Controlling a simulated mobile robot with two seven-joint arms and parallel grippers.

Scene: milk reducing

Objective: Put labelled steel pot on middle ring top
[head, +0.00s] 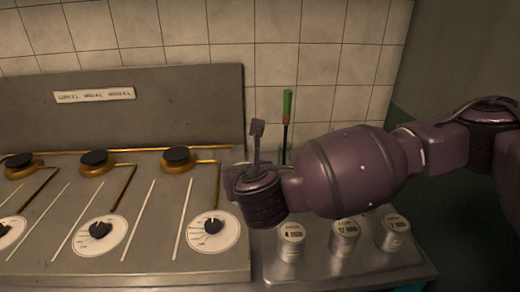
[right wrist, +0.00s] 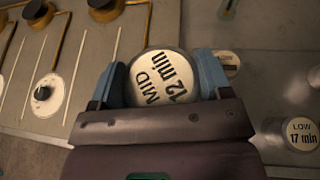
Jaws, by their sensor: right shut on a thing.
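My right gripper (right wrist: 160,78) has its blue fingers on both sides of a round steel pot labelled "MID 12 min" (right wrist: 165,65) and is shut on it. In the head view the fingers and this pot are hidden behind my right wrist, near the stove's right edge. The middle ring (head: 97,160) has a black cap on a brass base and nothing on it; it also shows at the top left of the right wrist view (right wrist: 38,12). The pot is to the right of it. My left gripper is not in view.
Two other rings stand left (head: 22,163) and right (head: 178,157), both bare. Dials (head: 213,230) line the stove front. Three labelled pots (head: 344,236) stand on the steel counter at right. A green-handled tool (head: 287,105) stands upright by the tiled wall.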

